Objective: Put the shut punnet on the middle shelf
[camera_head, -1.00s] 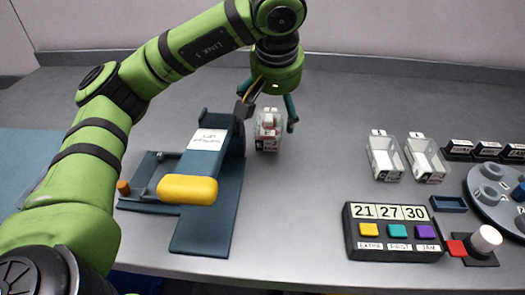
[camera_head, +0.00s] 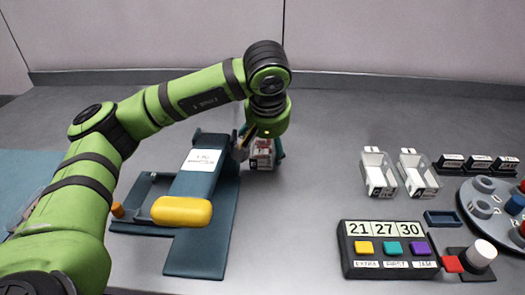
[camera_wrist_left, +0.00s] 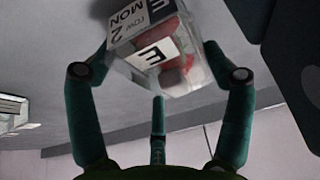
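The shut punnet (camera_head: 262,157) is a small clear box with red fruit inside, standing beside the teal press. In the left wrist view the punnet (camera_wrist_left: 160,45) shows a label reading "ROW 2 MON" and a large letter. My left gripper (camera_head: 260,150) is over it, with fingers on both sides. In the left wrist view the fingertips (camera_wrist_left: 155,48) meet the punnet's two sides, so the gripper looks shut on it. The punnet seems to be at table level; any gap below is hidden. No shelf is recognisable in these views. My right gripper is out of view.
The teal press (camera_head: 201,235) with a yellow handle (camera_head: 181,211) is close left of the punnet. Two open punnets (camera_head: 377,176) (camera_head: 416,178), a button box (camera_head: 388,250) and a round turntable (camera_head: 480,228) are at right. The table's middle is clear.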

